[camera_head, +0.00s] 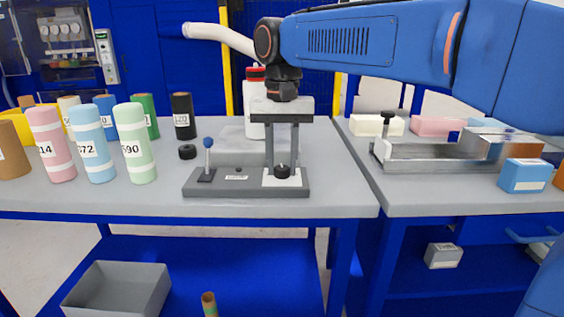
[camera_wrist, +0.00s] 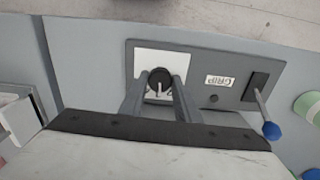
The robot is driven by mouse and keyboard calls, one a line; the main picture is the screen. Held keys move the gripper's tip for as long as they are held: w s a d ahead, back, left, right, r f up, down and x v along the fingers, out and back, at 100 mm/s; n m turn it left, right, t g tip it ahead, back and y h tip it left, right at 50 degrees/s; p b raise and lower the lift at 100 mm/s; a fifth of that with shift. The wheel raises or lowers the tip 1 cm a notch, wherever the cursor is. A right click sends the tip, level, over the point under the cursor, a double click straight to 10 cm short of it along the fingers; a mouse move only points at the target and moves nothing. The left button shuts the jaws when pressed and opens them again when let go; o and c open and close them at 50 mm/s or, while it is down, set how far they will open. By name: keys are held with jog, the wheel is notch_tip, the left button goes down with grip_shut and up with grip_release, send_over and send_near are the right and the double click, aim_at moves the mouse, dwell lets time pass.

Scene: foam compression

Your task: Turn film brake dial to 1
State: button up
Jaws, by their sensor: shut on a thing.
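The dial (camera_head: 282,172) is a small black knob on a white plate at the right end of a dark grey base (camera_head: 225,191) on the table. My gripper (camera_head: 283,164) points straight down over it, its two fingers reaching the knob. In the wrist view the dial (camera_wrist: 159,78) sits between the fingertips of my gripper (camera_wrist: 160,84), which is shut on it. A light pointer mark on the knob points towards the bottom of that view. No scale numbers can be read on the white plate (camera_wrist: 148,62).
A lever with a blue ball (camera_head: 208,142) stands at the base's left end; a small label lies between. A black ring (camera_head: 187,152) is behind it. Several numbered rolls, such as the green one (camera_head: 134,143), stand left. A white bottle (camera_head: 254,110) stands close behind my gripper.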

aim_at(282, 168)
jog(key=n, duration=1.2)
jog(key=shift+n, duration=0.3)
dwell(0.3)
jog(key=o, duration=1)
jog(key=shift+o, duration=0.2)
notch_tip(282, 168, up, 18)
jog(key=shift+f, duration=0.25)
